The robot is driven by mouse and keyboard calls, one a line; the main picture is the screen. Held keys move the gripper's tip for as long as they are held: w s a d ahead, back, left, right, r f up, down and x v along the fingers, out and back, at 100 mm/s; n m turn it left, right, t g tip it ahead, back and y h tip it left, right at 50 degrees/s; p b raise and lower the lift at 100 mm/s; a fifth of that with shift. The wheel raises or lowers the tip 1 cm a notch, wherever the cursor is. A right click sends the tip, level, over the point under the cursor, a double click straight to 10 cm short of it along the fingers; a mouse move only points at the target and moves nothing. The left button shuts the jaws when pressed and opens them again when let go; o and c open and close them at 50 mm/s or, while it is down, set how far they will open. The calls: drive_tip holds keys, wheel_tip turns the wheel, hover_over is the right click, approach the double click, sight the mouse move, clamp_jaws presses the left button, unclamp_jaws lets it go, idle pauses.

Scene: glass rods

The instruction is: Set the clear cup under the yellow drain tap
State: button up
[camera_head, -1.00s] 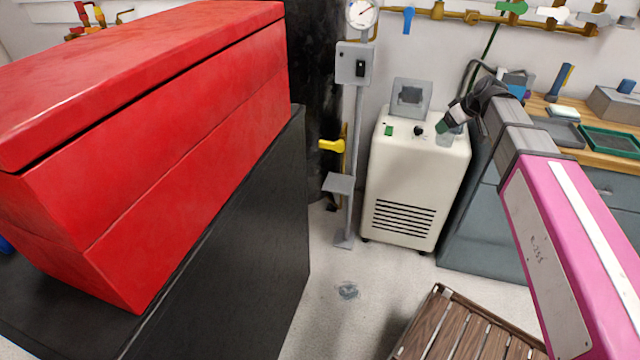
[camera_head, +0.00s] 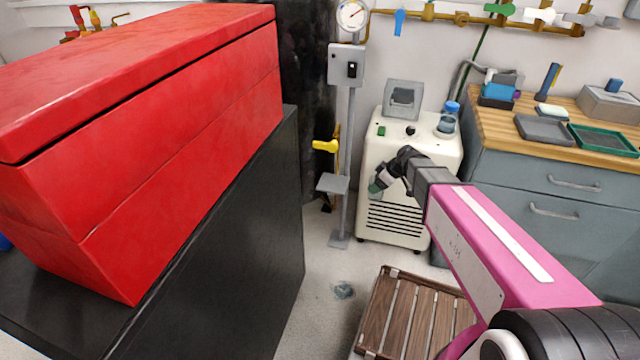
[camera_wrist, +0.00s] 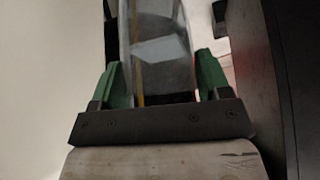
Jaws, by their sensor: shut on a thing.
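The yellow drain tap (camera_head: 326,146) sticks out to the left of a thin grey post. A small grey shelf (camera_head: 333,183) is fixed to the post below the tap, and its top looks empty. My gripper (camera_head: 377,187) is in front of the white machine, to the right of the shelf and at about its height in the picture. In the wrist view the green fingers (camera_wrist: 165,80) are shut on the clear cup (camera_wrist: 160,60), and grey and yellow shapes show through it. In the head view the cup is hard to make out at the fingertips.
The white machine (camera_head: 410,140) stands right of the post, with a blue-topped bottle (camera_head: 447,118) on it. A red chest (camera_head: 160,140) on a black cabinet (camera_head: 240,250) fills the left. A slatted wooden platform (camera_head: 415,315) lies on the floor in front.

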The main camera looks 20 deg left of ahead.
drive_tip(key=shift+s+a+f, duration=0.15)
drive_tip(key=shift+a+f, duration=0.05)
drive_tip(key=shift+f, duration=0.15)
drive_tip(key=a, duration=0.6)
drive_tip(key=w+a, duration=0.1)
drive_tip(key=a, duration=1)
drive_tip(key=shift+w+a+f, duration=0.1)
drive_tip(key=shift+w+a, duration=0.05)
drive_tip(key=shift+a, duration=0.25)
drive_tip(key=shift+a+f, duration=0.15)
drive_tip(key=shift+a, duration=0.05)
drive_tip(key=shift+d+f, duration=0.1)
drive_tip(key=shift+f, duration=0.05)
drive_tip(key=o, duration=0.9)
drive_tip(key=shift+f, duration=0.1)
drive_tip(key=v, duration=1.2)
